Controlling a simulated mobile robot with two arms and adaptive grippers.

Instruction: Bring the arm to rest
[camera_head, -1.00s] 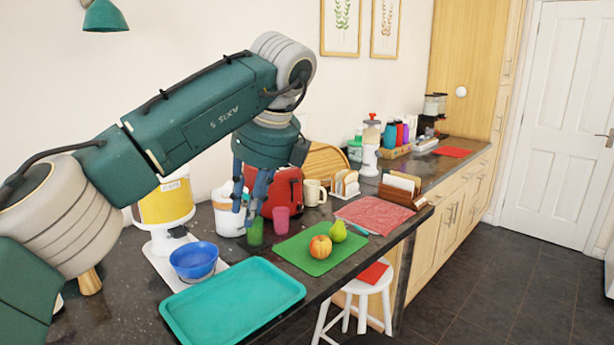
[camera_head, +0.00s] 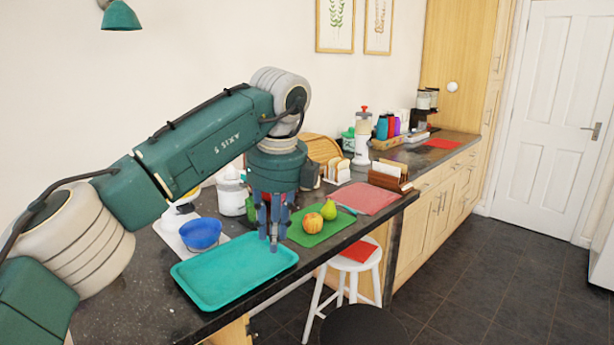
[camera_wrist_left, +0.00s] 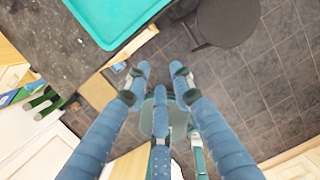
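My left gripper (camera_head: 269,240) points down in front of the counter's objects, between the teal tray and the green cutting board in the head view. In the left wrist view its blue fingers (camera_wrist_left: 161,72) are spread apart with nothing between them, over the dark tiled floor beside the counter edge. My left arm reaches in from the left, bent at a high grey elbow joint. My right gripper is in neither view.
The teal tray (camera_head: 232,272) lies near the front edge, with a blue bowl (camera_head: 200,234) behind it. The green cutting board (camera_head: 320,229) holds an apple (camera_head: 313,224) and a pear (camera_head: 329,209). A white stool (camera_head: 358,258) and a dark round seat (camera_head: 353,327) stand by the counter.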

